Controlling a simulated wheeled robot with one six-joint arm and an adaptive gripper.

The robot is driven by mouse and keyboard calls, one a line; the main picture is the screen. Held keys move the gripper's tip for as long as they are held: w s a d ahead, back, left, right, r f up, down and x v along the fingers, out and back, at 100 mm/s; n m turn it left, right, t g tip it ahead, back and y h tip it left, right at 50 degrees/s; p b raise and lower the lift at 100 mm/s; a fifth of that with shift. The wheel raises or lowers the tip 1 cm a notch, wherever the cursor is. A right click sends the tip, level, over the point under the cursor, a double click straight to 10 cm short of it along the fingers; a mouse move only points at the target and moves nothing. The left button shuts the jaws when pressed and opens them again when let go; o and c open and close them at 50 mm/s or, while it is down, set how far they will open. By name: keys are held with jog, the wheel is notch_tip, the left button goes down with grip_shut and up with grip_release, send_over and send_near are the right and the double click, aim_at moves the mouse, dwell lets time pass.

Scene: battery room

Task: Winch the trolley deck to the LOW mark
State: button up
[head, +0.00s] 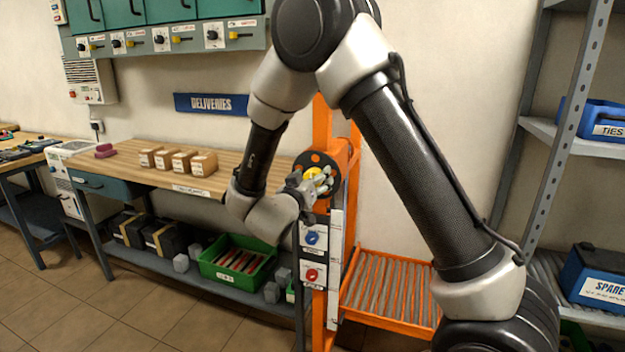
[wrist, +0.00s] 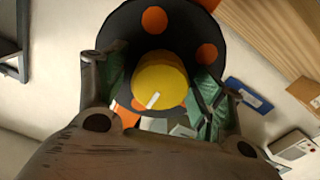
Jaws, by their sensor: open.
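The orange trolley (head: 322,118) stands against the wall, with a roller deck (head: 370,312) low on its right. Its winch has a black disc with orange spots (wrist: 125,22) and a yellow knob (wrist: 160,78) with a white line at the centre. In the head view the yellow knob (head: 311,173) is partly hidden by my gripper (head: 318,181). My gripper (wrist: 160,85) is open, with one green-padded finger on each side of the knob; I cannot tell whether they touch it. A white strip (head: 336,240) runs down the trolley post; its marks are not legible.
Blue (head: 313,238) and red (head: 311,274) knobs sit on the panel just below the gripper. A wooden bench (head: 140,172) with several small boxes stands left, a green crate (head: 215,272) beneath it. A grey shelf rack (head: 560,135) stands right.

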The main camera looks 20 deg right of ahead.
jog(key=v, duration=1.2)
dwell(0.8)
